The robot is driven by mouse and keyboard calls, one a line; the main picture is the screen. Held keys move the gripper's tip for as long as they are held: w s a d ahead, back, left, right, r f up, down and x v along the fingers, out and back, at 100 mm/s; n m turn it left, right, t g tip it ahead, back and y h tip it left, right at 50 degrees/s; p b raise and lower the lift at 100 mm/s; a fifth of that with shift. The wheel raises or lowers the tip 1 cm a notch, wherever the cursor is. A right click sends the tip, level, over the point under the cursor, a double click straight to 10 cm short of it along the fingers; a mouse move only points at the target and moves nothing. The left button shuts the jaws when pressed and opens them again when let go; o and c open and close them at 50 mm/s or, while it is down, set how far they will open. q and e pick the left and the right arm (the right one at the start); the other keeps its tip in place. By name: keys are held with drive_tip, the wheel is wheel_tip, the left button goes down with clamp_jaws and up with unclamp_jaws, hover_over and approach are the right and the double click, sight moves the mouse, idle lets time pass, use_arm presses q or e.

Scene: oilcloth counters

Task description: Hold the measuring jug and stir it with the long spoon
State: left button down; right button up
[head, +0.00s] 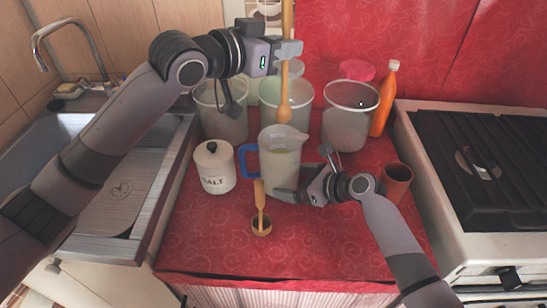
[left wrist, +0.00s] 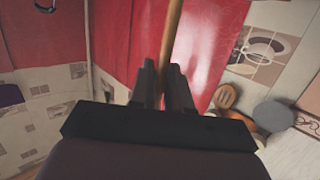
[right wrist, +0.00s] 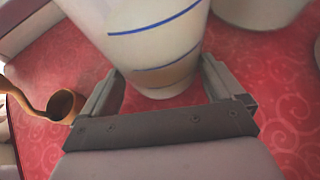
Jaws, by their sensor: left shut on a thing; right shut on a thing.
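The measuring jug (head: 282,160) is a pale translucent jug with a blue handle on its left, standing upright on the red counter. My right gripper (head: 292,195) is shut on the jug low on its body. In the right wrist view the jug (right wrist: 160,45) shows blue lines and sits between the fingers. My left gripper (head: 288,50) is shut on the long wooden spoon (head: 286,85) high above the counter. The spoon hangs upright, its bowl end just above the jug's rim. In the left wrist view the spoon shaft (left wrist: 172,40) rises between the fingers.
A white salt pot (head: 215,170) stands left of the jug. A small wooden scoop (head: 261,222) is in front. Several large canisters (head: 348,115) and an orange bottle (head: 386,98) stand behind. A brown cup (head: 397,183) is at right, then the stove (head: 490,160). The sink (head: 50,165) is left.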

drive_tip(key=o, duration=0.4)
drive_tip(key=shift+d, duration=0.1)
drive_tip(key=v, duration=1.2)
drive_tip(key=shift+s, duration=0.1)
